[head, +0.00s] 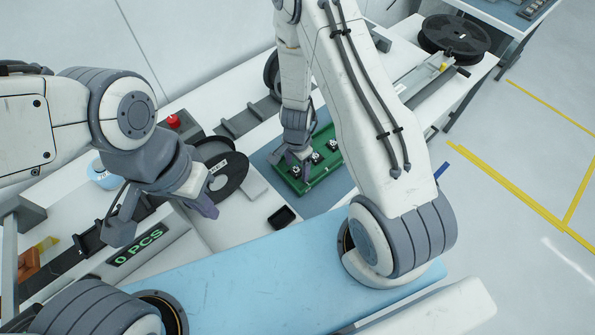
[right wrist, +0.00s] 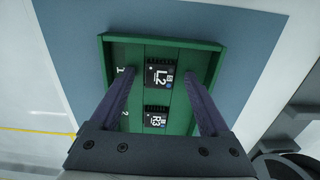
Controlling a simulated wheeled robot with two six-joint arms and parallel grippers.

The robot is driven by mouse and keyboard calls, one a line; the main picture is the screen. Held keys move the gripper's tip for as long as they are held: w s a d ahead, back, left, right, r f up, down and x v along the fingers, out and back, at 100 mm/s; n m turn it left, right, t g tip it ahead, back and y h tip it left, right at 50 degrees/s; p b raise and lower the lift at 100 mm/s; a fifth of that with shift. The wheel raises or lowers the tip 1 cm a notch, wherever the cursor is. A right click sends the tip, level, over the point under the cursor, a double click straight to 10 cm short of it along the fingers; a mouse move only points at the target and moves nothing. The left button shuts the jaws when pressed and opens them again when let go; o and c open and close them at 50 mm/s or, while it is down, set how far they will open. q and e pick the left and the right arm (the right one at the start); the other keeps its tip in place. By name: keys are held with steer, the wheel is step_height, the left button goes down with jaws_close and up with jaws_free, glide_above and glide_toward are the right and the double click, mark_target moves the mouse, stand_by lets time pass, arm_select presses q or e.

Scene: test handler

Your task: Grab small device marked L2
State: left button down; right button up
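The small black device marked L2 (right wrist: 160,73) sits in the green tray (right wrist: 200,45) in the right wrist view. A second black device marked R3 (right wrist: 157,119) lies in the same tray, nearer to the gripper. My right gripper (right wrist: 160,85) is open above the tray, its fingers on either side of the devices with gaps to both. In the head view the green tray (head: 324,178) holds several small devices and the right gripper (head: 293,168) is over its left end. My left gripper (head: 165,222) is open and empty, left of the tray.
The tray lies on a blue-grey mat (head: 318,203). A small black container (head: 282,216) stands left of it. Black reels (head: 222,168), a red button (head: 173,120) and a display reading "0 PCS" (head: 138,247) are further left. Another reel (head: 455,36) lies at the back right.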

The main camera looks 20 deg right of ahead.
steer(key=shift+f, duration=0.1)
jaws_close()
